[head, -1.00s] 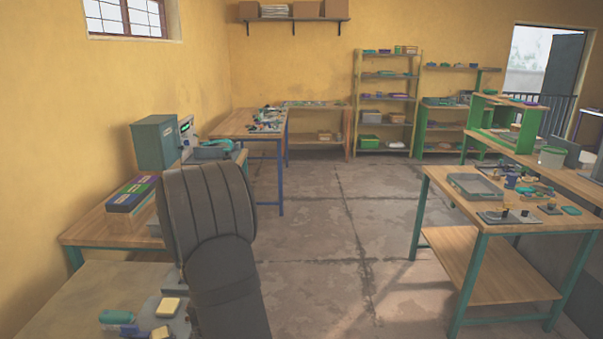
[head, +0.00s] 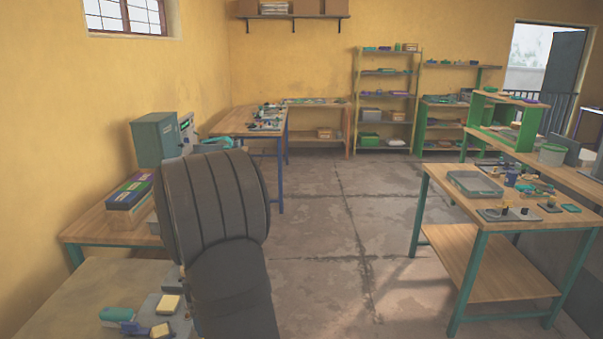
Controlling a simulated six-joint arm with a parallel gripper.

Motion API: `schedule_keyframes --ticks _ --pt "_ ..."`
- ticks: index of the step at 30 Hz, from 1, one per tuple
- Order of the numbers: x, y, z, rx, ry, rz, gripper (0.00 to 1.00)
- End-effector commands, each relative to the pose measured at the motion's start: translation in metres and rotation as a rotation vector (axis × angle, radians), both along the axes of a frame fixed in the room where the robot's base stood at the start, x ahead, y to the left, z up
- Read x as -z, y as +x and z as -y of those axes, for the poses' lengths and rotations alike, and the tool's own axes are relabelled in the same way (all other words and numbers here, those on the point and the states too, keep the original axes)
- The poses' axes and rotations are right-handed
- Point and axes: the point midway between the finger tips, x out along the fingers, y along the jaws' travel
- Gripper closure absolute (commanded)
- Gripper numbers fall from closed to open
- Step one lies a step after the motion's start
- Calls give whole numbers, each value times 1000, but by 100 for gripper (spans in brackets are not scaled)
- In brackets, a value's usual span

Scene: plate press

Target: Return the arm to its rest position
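My dark, ribbed arm (head: 225,250) rises from the bottom of the head view, left of the middle. My gripper is not visible in this view, so I cannot see its fingers or whether it holds anything. The arm hides part of the left bench and the lower part of the machine behind it. The grey-green press-like box (head: 155,140) stands on the left bench (head: 88,226), with a lit panel at its right side.
A near table (head: 70,290) at lower left holds a teal-handled tool (head: 117,314) and yellow blocks (head: 169,303). Coloured boxes (head: 128,193) lie on the left bench. A wooden workbench (head: 445,187) with a grey case (head: 475,184) stands right. The floor (head: 335,235) between is clear.

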Motion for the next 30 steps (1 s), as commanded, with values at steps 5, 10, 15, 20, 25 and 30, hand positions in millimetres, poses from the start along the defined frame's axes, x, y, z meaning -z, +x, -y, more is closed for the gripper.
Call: schedule_keyframes --ticks 5,10,15,20,25,30 --pt "7 -1 1 0 -4 -7 2" --pt "41 -1 0 0 -3 -6 2" --pt "75 -1 0 -1 -4 -6 2" --pt "105 -1 0 -1 -4 -5 2" --pt "77 1 0 0 2 4 2" --pt "53 -1 18 5 1 2 2"
